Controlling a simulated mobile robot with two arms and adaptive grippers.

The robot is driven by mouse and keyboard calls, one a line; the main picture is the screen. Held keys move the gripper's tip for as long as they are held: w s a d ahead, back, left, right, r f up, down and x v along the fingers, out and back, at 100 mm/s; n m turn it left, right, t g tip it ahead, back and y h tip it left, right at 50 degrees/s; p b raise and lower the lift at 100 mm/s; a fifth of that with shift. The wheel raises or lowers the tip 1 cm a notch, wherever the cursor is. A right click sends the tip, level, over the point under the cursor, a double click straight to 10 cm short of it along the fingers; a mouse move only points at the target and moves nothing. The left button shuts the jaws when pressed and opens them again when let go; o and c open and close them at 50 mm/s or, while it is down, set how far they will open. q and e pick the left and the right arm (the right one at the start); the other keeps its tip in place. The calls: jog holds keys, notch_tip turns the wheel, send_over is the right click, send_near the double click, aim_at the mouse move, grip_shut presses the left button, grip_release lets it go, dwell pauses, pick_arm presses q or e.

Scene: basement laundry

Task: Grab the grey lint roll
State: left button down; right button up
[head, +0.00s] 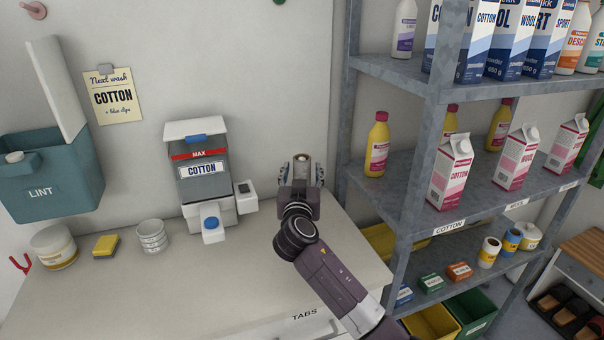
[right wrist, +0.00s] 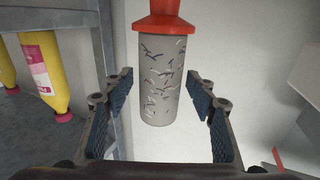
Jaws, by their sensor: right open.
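The grey lint roll (right wrist: 162,88) shows in the right wrist view as a grey cylinder speckled with dark, white and reddish lint, with a red-orange part (right wrist: 163,18) at its upper end in the picture. My right gripper (right wrist: 160,98) is open, with one finger on each side of the roll's line and visible gaps to both. The roll appears ahead of the fingers; I cannot tell how much of it is between them. In the head view my right gripper (head: 302,170) is raised before the wall, and the roll is mostly hidden there. My left gripper is not in view.
A metal shelf (head: 405,190) with cartons and yellow bottles stands close right of my right arm. A grey COTTON dispenser (head: 204,180) stands to the left on the white counter (head: 130,290). A teal LINT bin (head: 45,195) hangs at far left. The counter's front is clear.

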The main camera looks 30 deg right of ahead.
jog(key=c, duration=1.1)
